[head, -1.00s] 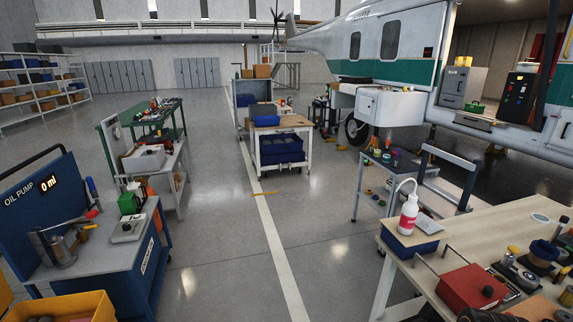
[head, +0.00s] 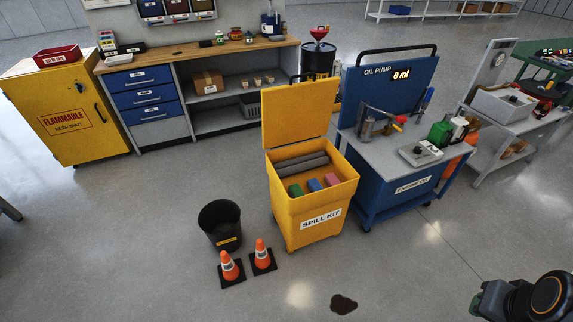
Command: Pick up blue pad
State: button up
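A small blue pad (head: 314,185) lies in the open yellow spill kit bin (head: 313,210) in the head view. It sits between a green pad (head: 296,190) and a pink pad (head: 331,179), in front of grey rolls (head: 302,163). The bin's lid (head: 297,112) stands up at the back. My arm shows only as a dark part at the bottom right corner, well apart from the bin. The fingers of my gripper cannot be made out.
A black bucket (head: 220,226) and two orange cones (head: 229,266) (head: 262,254) stand left of the bin. A blue oil pump cart (head: 392,190) stands close on its right. A dark spill (head: 343,304) lies on the floor in front. The surrounding floor is open.

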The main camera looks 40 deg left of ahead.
aim_at(314, 185)
jog(key=u, duration=0.95)
jog(key=i, duration=1.05)
jog(key=u, duration=0.75)
jog(key=i, duration=0.55)
jog(key=u, duration=0.15)
